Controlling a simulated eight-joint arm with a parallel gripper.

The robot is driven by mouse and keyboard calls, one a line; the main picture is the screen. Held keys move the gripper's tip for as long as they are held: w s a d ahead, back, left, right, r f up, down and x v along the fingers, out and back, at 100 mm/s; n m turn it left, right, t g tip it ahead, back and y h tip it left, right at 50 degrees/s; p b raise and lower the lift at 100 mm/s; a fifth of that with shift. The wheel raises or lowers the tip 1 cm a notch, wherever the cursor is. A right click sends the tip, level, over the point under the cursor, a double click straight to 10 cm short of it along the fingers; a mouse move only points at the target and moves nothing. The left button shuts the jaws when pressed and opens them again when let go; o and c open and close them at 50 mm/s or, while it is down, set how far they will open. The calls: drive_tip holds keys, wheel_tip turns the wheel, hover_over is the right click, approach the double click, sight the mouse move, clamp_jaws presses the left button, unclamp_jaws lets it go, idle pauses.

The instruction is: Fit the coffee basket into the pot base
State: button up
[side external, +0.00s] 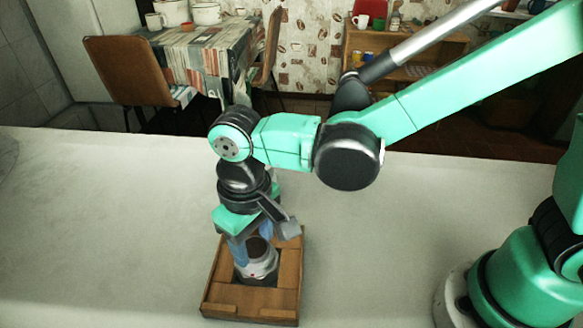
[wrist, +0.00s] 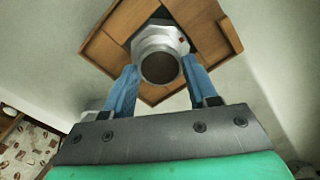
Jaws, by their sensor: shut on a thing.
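The coffee basket (wrist: 160,68) is a small round cup with a brown face, held between the blue fingertips of my gripper (wrist: 160,75). In the side view the basket (side external: 258,247) shows at the pot base's mouth, with a blue finger beside it. The pot base (wrist: 158,38) is silvery and faceted, with a small dark red spot on its side. It also shows in the side view (side external: 262,270), standing in the wooden tray (side external: 222,290). The basket lines up closely with the base; I cannot tell how deep it sits. My gripper is shut on the basket.
The tray's wooden walls surround the pot base closely, with a dark gap around it. The pale worktop (side external: 100,230) is clear to the left of the tray. A table with pots and a chair (side external: 125,70) stand in the background, away from the work.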

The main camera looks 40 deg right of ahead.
drive_tip(key=o, duration=1.2)
wheel_tip(320, 180, up, 5)
drive_tip(key=shift+r, duration=0.1)
drive_tip(key=shift+d+r, duration=0.2)
drive_tip(key=shift+r, duration=0.05)
drive_tip(key=d+r+m+t, duration=0.1)
drive_tip(key=d+m+t, duration=0.2)
drive_tip(key=d, duration=1.6)
drive_tip(key=t, duration=0.4)
drive_tip(key=shift+s+d+r, duration=0.15)
drive_tip(key=shift+d+r, duration=0.1)
drive_tip(key=shift+r, duration=0.15)
